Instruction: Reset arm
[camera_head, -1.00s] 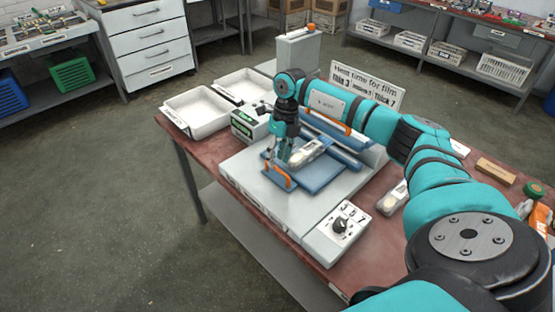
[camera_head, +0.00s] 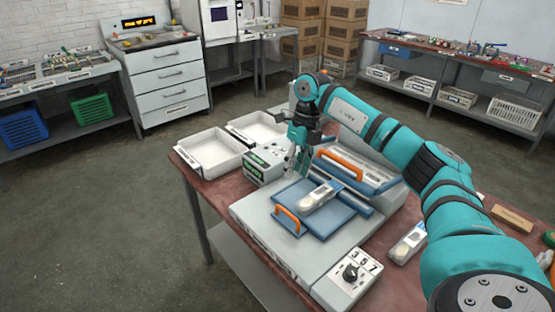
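The press (camera_head: 262,222) is a grey machine on the table, with a blue plate (camera_head: 318,223) and an orange handle (camera_head: 286,219) in front. A pale wrapped spoon pack (camera_head: 319,197) lies on the blue plate. A blue-framed lid with another orange handle (camera_head: 338,163) stands raised behind it. My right gripper (camera_head: 296,172) hangs fingers-down above the left rear of the plate, apart from the pack. Its fingers look spread, with nothing between them. My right arm reaches in from the right across the press's back. My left gripper is not in view.
Two white trays (camera_head: 194,151) stand at the table's far left edge, beside a small box with a green display (camera_head: 262,167). A dial box (camera_head: 350,275) sits at the front. A second pack (camera_head: 408,243) and a wooden block (camera_head: 512,218) lie right.

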